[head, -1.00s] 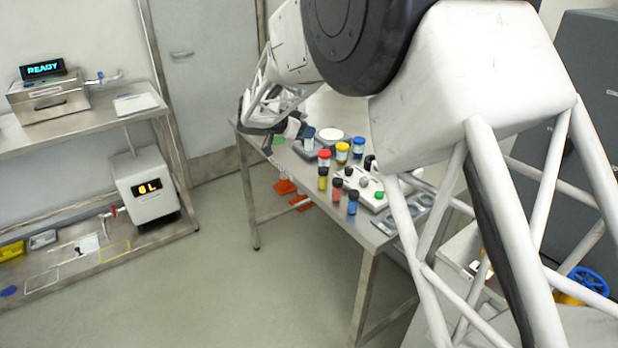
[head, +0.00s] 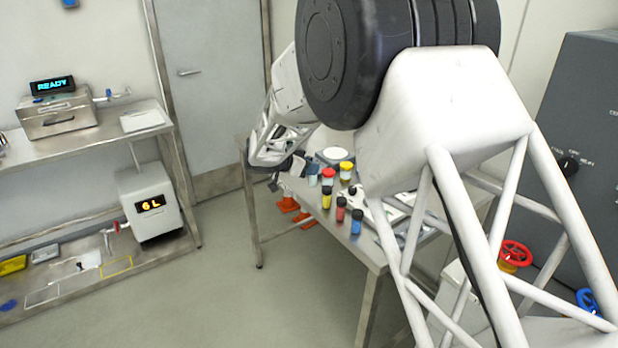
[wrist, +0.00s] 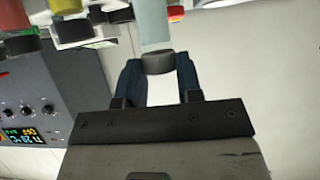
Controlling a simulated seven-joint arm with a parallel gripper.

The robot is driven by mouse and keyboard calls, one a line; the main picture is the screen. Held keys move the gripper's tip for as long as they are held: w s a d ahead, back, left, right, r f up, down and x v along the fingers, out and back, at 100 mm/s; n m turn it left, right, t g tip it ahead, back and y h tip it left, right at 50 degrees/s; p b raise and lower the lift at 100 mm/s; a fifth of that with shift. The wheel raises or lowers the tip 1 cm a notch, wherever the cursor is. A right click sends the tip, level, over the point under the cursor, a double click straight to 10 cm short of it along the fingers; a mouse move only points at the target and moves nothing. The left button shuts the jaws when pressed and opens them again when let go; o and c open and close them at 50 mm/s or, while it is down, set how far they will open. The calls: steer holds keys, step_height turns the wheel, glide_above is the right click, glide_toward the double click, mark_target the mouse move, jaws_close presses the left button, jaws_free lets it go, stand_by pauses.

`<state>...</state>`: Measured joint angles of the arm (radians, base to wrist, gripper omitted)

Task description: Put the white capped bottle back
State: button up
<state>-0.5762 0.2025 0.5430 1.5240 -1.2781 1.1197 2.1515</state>
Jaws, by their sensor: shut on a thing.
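A pale bottle (wrist: 154,22) with a dark cap (wrist: 158,63) is between the dark blue fingers of my gripper (wrist: 158,72) in the wrist view. The fingers are shut on its capped end. In the head view my gripper (head: 307,167) is over the far left part of the metal table (head: 290,190), left of a red-capped bottle (head: 328,175). The pale bottle shows small below the fingers there (head: 312,180). Whether its base touches the table cannot be told. My arm hides part of the table.
A yellow-capped bottle (head: 346,171) and yellow, red (head: 340,211) and blue (head: 356,224) dark-capped vials stand close by on the table. A device with a white round plate (head: 335,154) is behind.

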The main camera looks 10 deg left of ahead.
mark_target(309, 177)
steer(key=shift+f, duration=0.1)
steer(key=shift+f, duration=1.8)
steer(key=shift+f, duration=0.1)
steer(key=o, duration=1)
steer(key=shift+a+r, duration=0.1)
steer(key=shift+r, duration=0.1)
steer(key=v, duration=1.1)
steer(key=shift+s+a+r, duration=0.1)
steer(key=shift+s+a, duration=0.15)
steer(key=shift+s, duration=0.1)
